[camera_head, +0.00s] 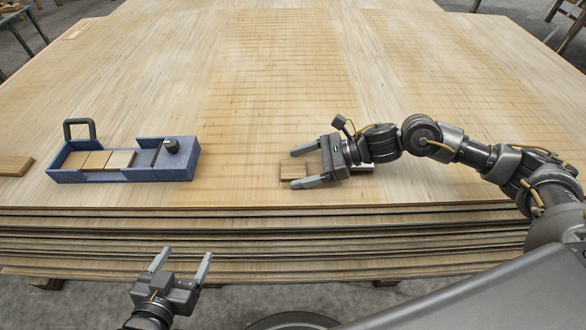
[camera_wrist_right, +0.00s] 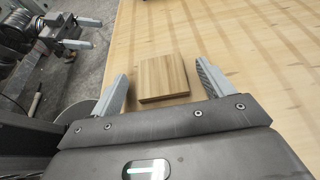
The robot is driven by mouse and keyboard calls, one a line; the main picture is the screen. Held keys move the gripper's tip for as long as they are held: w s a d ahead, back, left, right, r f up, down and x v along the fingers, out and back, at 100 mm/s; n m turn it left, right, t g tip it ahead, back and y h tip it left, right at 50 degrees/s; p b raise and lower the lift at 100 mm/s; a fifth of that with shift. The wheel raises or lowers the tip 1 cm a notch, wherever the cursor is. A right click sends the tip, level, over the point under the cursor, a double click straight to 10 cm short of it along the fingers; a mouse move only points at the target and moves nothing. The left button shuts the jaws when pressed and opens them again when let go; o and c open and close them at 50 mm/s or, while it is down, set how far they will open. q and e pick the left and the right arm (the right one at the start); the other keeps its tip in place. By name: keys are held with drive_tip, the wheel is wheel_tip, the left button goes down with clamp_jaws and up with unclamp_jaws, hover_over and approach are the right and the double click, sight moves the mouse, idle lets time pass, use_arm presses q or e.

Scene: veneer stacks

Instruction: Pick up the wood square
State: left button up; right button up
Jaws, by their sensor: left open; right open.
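A wood square (camera_head: 293,171) lies flat on the veneer stack near its front edge, with its right part hidden by my right gripper. My right gripper (camera_head: 300,166) is open, its two fingers on the far and near sides of the square. In the right wrist view the wood square (camera_wrist_right: 162,77) lies ahead of and partly between the open fingers (camera_wrist_right: 164,82); I cannot tell whether they touch it. My left gripper (camera_head: 182,258) is open and empty, in front of the stack's edge. It also shows at the upper left of the right wrist view (camera_wrist_right: 84,32).
A blue tray (camera_head: 160,175) with several wood squares and a dark knob-like part stands at the left. Another wood piece (camera_head: 14,166) lies at the far left. Something partly hidden lies behind my right gripper. The back of the veneer stack (camera_head: 280,60) is clear.

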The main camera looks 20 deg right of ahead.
drive_tip(key=shift+w+a+f, duration=0.1)
drive_tip(key=shift+a+f, duration=0.05)
drive_tip(key=shift+a, duration=0.1)
drive_tip(key=shift+c, duration=0.4)
drive_tip(key=c, duration=1)
